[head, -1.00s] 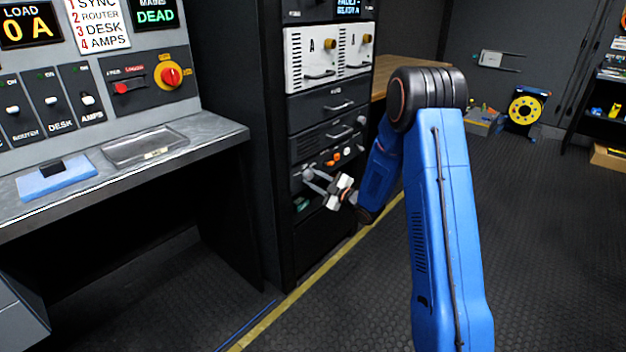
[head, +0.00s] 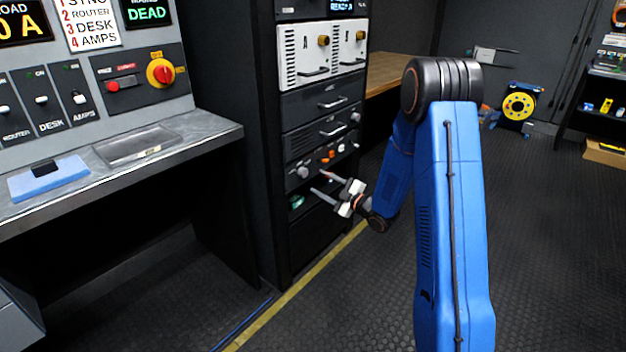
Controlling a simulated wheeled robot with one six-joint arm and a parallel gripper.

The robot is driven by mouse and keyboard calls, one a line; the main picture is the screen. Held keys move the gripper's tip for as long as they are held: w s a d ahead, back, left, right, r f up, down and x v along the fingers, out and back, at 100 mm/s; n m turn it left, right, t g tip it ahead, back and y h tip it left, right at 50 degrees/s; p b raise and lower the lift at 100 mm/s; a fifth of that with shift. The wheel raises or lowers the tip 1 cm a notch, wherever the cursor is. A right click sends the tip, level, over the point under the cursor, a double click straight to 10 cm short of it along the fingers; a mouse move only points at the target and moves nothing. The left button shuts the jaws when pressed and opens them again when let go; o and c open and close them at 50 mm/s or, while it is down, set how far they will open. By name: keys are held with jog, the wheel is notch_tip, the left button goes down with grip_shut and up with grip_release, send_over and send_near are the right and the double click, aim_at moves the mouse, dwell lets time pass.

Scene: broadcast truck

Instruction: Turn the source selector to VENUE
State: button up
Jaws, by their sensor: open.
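A rack panel (head: 318,163) low in the black rack carries a grey round knob (head: 302,172), orange knobs (head: 327,158) and smaller pale knobs. The lettering there is too small to read, so I cannot tell which control is the source selector or where it points. My gripper (head: 317,182) is open and empty, its two fingers pointing left toward the rack, just right of and below the grey knob. The fingers look apart from the knob.
Drawers with handles (head: 331,104) and a white unit (head: 322,54) sit above the rack panel. The desk ledge (head: 205,130) juts out left of the rack. A wooden bench (head: 395,70) is behind. The floor right of the yellow line is clear.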

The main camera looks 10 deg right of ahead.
jog(key=v, duration=1)
jog(key=shift+f, duration=0.1)
notch_tip(320, 180, up, 8)
jog(key=s+d+m+g+h, duration=0.1)
jog(key=d+m+h, duration=0.25)
jog(key=h, duration=0.35)
jog(key=s+r+m+g+h, duration=0.3)
jog(key=s+r+m+h, duration=0.25)
jog(key=s, duration=0.45)
jog(key=s+a+m+g+y, duration=0.1)
jog(key=s+a+m+g, duration=0.2)
jog(key=s, duration=1.2)
jog(key=s+a+r+m+g+y, duration=0.1)
jog(key=s+a+m+g, duration=0.2)
jog(key=s, duration=1.3)
jog(key=shift+s+a+m, duration=0.3)
jog(key=shift+m, duration=0.6)
